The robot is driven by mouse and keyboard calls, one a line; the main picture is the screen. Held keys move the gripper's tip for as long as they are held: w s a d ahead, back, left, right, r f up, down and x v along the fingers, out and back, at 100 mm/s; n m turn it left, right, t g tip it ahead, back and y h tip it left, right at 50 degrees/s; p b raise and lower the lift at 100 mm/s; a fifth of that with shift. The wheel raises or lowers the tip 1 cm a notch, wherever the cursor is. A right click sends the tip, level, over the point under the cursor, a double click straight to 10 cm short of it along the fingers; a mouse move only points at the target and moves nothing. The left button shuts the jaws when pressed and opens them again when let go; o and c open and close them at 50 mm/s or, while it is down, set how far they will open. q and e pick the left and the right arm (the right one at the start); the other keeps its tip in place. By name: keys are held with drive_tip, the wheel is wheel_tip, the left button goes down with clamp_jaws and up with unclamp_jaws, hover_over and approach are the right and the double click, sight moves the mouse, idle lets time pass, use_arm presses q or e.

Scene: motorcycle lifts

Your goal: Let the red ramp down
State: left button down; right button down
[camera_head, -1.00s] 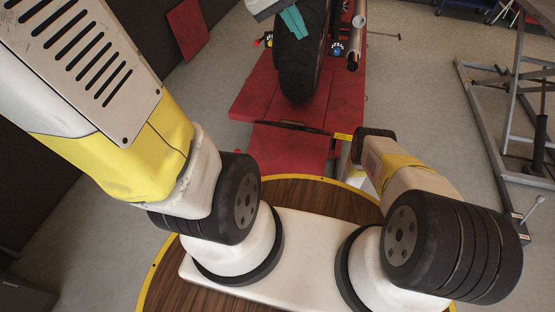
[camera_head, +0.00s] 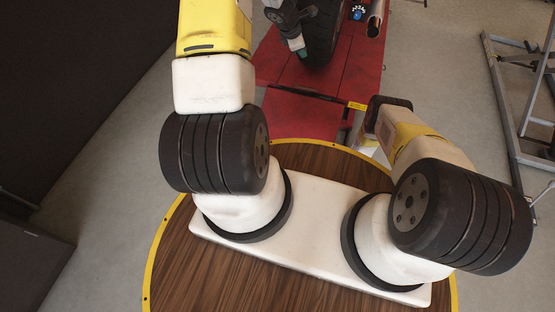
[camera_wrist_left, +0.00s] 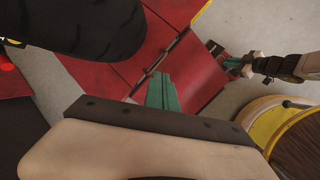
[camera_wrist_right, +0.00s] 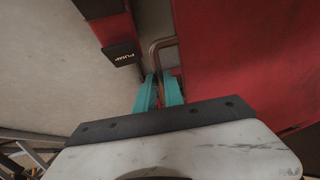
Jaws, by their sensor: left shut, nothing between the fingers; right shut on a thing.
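The red ramp (camera_head: 305,116) is the near panel at the end of the red lift deck (camera_head: 285,68); a dark hinge line divides them. The ramp also shows in the left wrist view (camera_wrist_left: 197,72). My left gripper (camera_head: 298,46) is above the deck by the tyre; its teal fingers are shut and empty, and the left wrist view shows them (camera_wrist_left: 161,90) over the red surface. My right gripper (camera_wrist_right: 158,92) is shut on a bent copper-coloured rod (camera_wrist_right: 155,55) beside a red panel. The left wrist view shows its teal fingers (camera_wrist_left: 233,63) at the ramp's edge. My arm hides them in the head view.
A motorcycle's black tyre (camera_head: 322,35) stands on the deck. A black part marked PUMP (camera_wrist_right: 122,54) is close to my right gripper. A grey metal lift frame (camera_head: 510,100) stands at the right. Bare floor lies left of the red lift.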

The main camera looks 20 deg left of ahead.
use_arm(q)
drive_tip(key=s+a+f+n+g, duration=0.1)
drive_tip(key=s+f+n, duration=0.1)
drive_tip(key=f, duration=0.5)
drive_tip(key=s+a+f+n+g+y, duration=0.1)
drive_tip(key=s+f+n, duration=0.1)
drive_tip(key=f, duration=0.4)
drive_tip(key=s+a+f+n, duration=0.1)
drive_tip(key=a+f+n, duration=0.15)
drive_tip(key=f, duration=0.45)
drive_tip(key=s+f+n+g+y, duration=0.1)
drive_tip(key=s+f+n+g, duration=0.4)
drive_tip(key=s+f, duration=1.1)
drive_tip(key=shift+n+t, duration=0.55)
drive_tip(key=shift+t, duration=0.05)
drive_tip(key=shift+w+d+f, duration=0.1)
drive_tip(key=shift+w+f, duration=0.6)
drive_tip(key=shift+f, duration=1.8)
drive_tip(key=shift+w+d+f, duration=0.15)
drive_tip(key=shift+w+f, duration=0.55)
drive_tip(key=shift+f, duration=1.75)
drive_tip(key=shift+w+d+f, duration=0.1)
drive_tip(key=shift+w+f, duration=0.6)
drive_tip(key=shift+f, duration=1.8)
